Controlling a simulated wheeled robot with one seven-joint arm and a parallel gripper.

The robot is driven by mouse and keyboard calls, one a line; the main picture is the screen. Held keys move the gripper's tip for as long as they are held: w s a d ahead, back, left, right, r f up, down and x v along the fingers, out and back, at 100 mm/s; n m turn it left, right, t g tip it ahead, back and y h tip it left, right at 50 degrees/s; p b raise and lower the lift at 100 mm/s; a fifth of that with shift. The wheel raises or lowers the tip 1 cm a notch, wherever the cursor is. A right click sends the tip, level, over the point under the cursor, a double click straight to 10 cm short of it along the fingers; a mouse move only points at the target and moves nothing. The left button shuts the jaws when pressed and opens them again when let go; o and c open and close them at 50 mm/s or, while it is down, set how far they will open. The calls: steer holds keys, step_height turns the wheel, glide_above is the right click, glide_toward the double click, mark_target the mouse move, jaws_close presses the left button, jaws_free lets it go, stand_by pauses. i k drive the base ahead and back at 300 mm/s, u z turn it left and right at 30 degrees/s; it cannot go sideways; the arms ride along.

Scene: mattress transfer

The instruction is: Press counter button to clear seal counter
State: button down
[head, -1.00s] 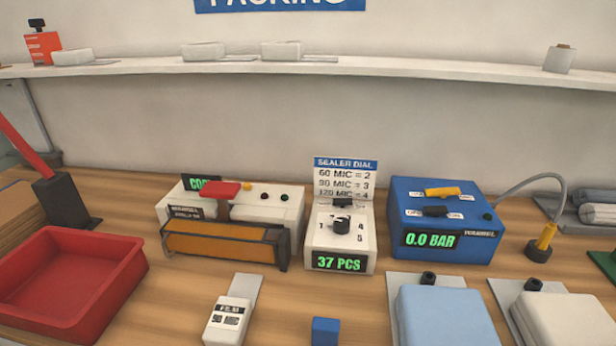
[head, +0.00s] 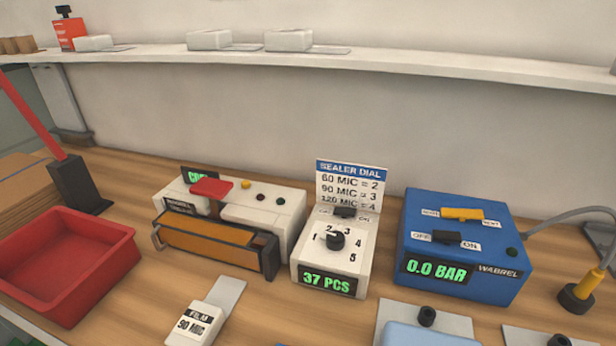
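The counter unit is a white box (head: 365,238) on the wooden bench, its green display (head: 328,282) reading 37 PCS. On its top are a black dial knob (head: 336,240) among numbers and a small black control (head: 344,212) behind it with tiny labels. I cannot tell which part is the counter button. A white sealer (head: 262,213) with a red handle (head: 212,188) stands just left, with a yellow button (head: 246,184) and two dark buttons. A SEALER DIAL card (head: 350,185) stands behind the counter unit. My gripper is not in view.
A blue pump box (head: 465,242) reading 0.0 BAR stands to the right. A red tray (head: 65,262) is at the left and a white film label block (head: 192,325) in front. A shelf (head: 400,70) runs along the wall. Bench in front of the counter unit is partly clear.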

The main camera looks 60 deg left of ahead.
mark_target(245, 185)
steer(key=z, duration=0.15)
steer(key=k, duration=1.9)
steer(key=u, duration=1.85)
steer(key=i, duration=1.25)
steer(key=u, duration=0.05)
